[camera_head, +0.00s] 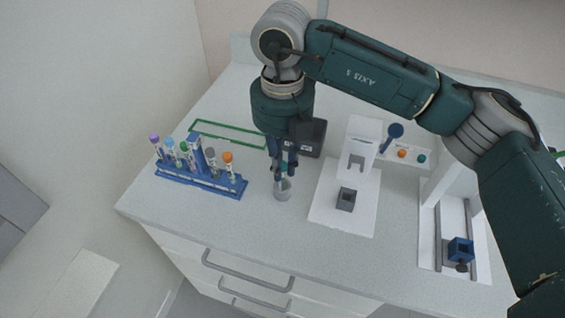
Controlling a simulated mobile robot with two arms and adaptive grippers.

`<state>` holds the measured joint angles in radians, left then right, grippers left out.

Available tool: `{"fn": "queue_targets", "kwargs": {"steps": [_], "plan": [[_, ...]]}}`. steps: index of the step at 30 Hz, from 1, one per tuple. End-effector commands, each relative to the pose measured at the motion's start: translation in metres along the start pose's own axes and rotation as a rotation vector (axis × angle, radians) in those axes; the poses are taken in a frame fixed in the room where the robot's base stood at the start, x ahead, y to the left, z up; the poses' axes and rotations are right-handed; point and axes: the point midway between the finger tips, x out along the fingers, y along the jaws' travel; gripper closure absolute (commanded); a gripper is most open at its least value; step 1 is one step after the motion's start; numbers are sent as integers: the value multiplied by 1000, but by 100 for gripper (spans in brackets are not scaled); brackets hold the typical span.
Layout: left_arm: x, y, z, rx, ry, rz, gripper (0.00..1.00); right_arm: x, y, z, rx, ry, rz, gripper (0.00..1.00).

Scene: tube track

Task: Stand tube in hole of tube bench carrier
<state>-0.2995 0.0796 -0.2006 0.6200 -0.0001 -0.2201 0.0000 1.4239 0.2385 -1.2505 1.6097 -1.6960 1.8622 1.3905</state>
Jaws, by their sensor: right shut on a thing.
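My right gripper (283,174) points down over the worktop, its fingers shut on a slim tube (285,157) that is mostly hidden between them. A short grey round piece (282,190) is directly below the fingertips on the worktop. I cannot tell whether the tube's lower end is inside this piece or only above it. A blue rack (207,184) at the left holds several upright tubes with purple, blue, green, grey and orange caps. I cannot tell for sure which piece is the bench carrier. My left gripper is not in view.
A white device with a grey holed block (346,199) stands right of the gripper. A blue block (461,249) sits on a slide at the far right. A green outline (228,135) lies behind the rack. The front worktop is clear.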

Motion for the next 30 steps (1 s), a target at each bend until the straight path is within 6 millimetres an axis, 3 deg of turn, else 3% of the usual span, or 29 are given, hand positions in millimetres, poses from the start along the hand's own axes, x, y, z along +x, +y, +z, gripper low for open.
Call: {"fn": "queue_targets", "kwargs": {"steps": [8, 9, 12, 30], "plan": [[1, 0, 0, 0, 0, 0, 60, 1, 0, 0, 0, 0, 0, 100], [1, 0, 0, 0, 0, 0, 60, 1, 0, 0, 0, 0, 0, 84], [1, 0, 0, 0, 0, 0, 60, 1, 0, 0, 0, 0, 0, 64], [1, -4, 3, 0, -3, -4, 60, 0, 0, 0, 0, 0, 0, 64]]}}
